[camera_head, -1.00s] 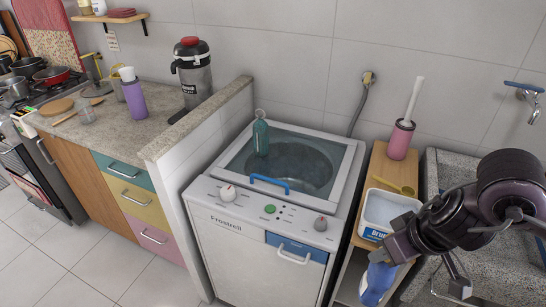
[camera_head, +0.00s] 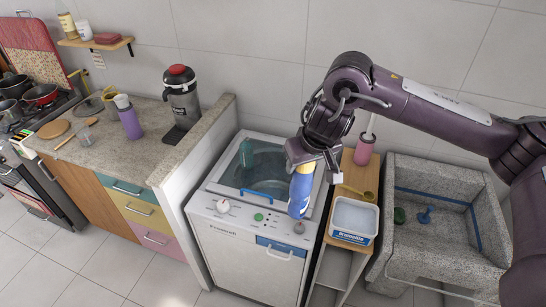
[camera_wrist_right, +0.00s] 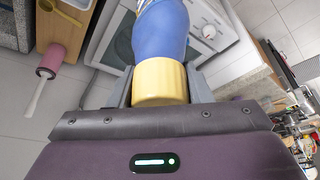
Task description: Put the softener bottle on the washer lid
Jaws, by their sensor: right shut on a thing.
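The softener bottle (camera_head: 300,192), blue with a yellow cap, hangs cap-up and slightly tilted from my right gripper (camera_head: 310,158). In the right wrist view the gripper (camera_wrist_right: 160,88) is shut around the yellow cap (camera_wrist_right: 160,78), with the blue body beyond it. In the head view the bottle overlaps the front right part of the washer (camera_head: 245,250). The washer lid (camera_head: 232,187), with a glass window and a light frame, is closed. The bottle appears held above the washer; the exact gap is unclear. My left gripper is out of view.
A narrow wooden-topped shelf right of the washer holds a white tub (camera_head: 354,218), yellow scoop (camera_head: 356,191) and pink brush holder (camera_head: 364,150). A stone sink (camera_head: 440,250) lies further right. A low wall (camera_head: 205,140) borders the left.

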